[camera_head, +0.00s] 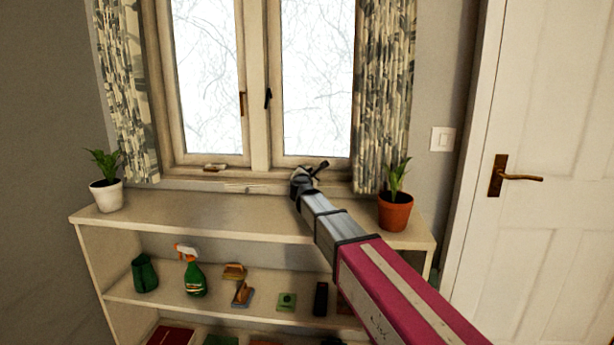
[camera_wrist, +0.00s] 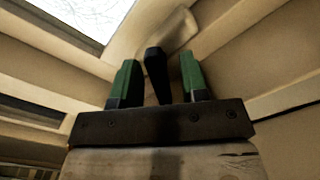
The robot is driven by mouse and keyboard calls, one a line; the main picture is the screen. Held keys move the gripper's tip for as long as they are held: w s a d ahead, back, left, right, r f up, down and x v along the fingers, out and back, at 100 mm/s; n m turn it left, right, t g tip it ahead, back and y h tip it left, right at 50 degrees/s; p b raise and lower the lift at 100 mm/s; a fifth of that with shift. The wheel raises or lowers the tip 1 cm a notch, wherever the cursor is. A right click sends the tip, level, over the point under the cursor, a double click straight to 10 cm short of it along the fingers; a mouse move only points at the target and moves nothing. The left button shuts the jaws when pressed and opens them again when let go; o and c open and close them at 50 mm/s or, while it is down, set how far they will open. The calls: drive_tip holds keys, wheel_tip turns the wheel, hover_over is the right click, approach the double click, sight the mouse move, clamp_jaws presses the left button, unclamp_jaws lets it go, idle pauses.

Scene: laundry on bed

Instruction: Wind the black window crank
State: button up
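The black window crank (camera_head: 321,168) is at the bottom of the right window, close to the sill, just beyond the end of my arm. In the wrist view its dark handle (camera_wrist: 155,68) stands between the two green fingers of my gripper (camera_wrist: 160,82). Gaps show on both sides of the handle, so the fingers are open around or beside it; the exact depth is unclear. A pale, blurred piece (camera_wrist: 182,34) lies behind the handle. In the head view my gripper (camera_head: 303,178) is small and its fingers are hard to make out.
A shelf unit (camera_head: 180,215) stands below the window. A terracotta pot (camera_head: 395,214) with a plant is right of my arm, and a white pot (camera_head: 108,196) is at the far left. Patterned curtains (camera_head: 382,90) flank the window.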

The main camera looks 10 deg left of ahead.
drive_tip(key=s, duration=1)
drive_tip(key=shift+s+d, duration=0.3)
drive_tip(key=shift+s, duration=0.1)
drive_tip(key=shift+o, duration=0.4)
